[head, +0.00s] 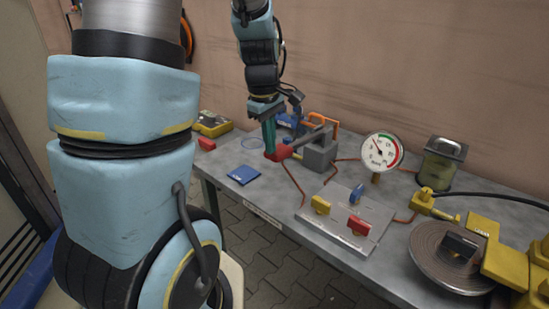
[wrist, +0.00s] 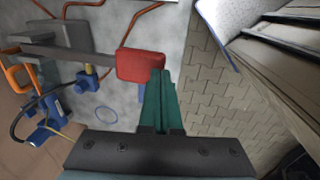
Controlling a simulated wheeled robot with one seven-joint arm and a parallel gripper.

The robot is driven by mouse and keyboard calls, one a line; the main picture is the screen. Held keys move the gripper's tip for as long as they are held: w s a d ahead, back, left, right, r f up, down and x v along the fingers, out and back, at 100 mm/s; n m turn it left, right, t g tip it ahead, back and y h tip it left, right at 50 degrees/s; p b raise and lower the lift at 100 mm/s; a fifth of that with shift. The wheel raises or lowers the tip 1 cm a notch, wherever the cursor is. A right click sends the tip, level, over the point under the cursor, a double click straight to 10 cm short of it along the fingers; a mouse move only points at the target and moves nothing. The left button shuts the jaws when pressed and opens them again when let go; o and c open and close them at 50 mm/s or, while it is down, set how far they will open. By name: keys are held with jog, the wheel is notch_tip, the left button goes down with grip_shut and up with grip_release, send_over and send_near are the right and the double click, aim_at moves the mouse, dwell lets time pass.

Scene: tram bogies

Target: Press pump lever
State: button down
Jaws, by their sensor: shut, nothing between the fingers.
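The pump lever is a dark grey bar (wrist: 75,57) with a red grip (wrist: 140,66) at its end. It runs out from a grey pump block (head: 320,157) on the bench, and the red grip also shows in the head view (head: 283,154). My gripper (head: 269,150) has teal fingers, closed together and empty, pointing down at the red grip. In the wrist view the fingertips (wrist: 158,74) overlap the lower right edge of the grip. I cannot tell whether they touch it. The fingers hide part of the grip in the head view.
A round pressure gauge (head: 382,152) stands right of the pump. A metal plate (head: 330,235) with yellow, blue and red valve handles lies in front. Blue parts (head: 288,121) and an orange handle (head: 325,121) sit behind the lever. A blue pad (head: 244,174) lies near the bench edge.

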jog(key=shift+s+a+r, duration=0.2)
jog(key=shift+r, duration=0.65)
jog(key=shift+s+a+r, duration=0.15)
jog(key=shift+a+r, duration=0.05)
jog(key=shift+r, duration=0.65)
